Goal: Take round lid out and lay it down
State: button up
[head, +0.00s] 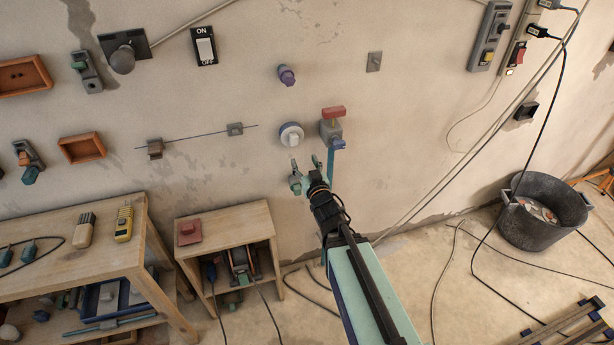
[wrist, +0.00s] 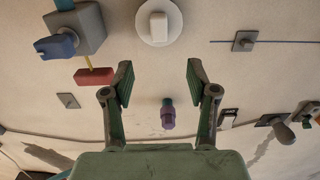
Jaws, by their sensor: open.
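The round lid (head: 291,135) is a white disc with a raised block-shaped grip, fitted on the wall left of the red-handled valve. My gripper (head: 311,170) is open and empty, just below the lid in the head view. In the wrist view my gripper (wrist: 159,80) shows its two fingers wide apart with bare wall between them. The lid lies beyond the fingertips, apart from them.
The red-handled valve (head: 331,128) sticks out close to the right of the lid. A purple knob (head: 286,75) is above it. A small wooden table (head: 224,220) with a red block (head: 189,232) stands below left. A dark bucket (head: 541,222) with rubble is at the right.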

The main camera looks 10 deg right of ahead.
aim_at(295, 141)
jog(key=w, duration=0.8)
jog(key=w+p, duration=0.1)
jog(key=w, duration=0.3)
jog(key=shift+w+a, duration=0.35)
grip_shut()
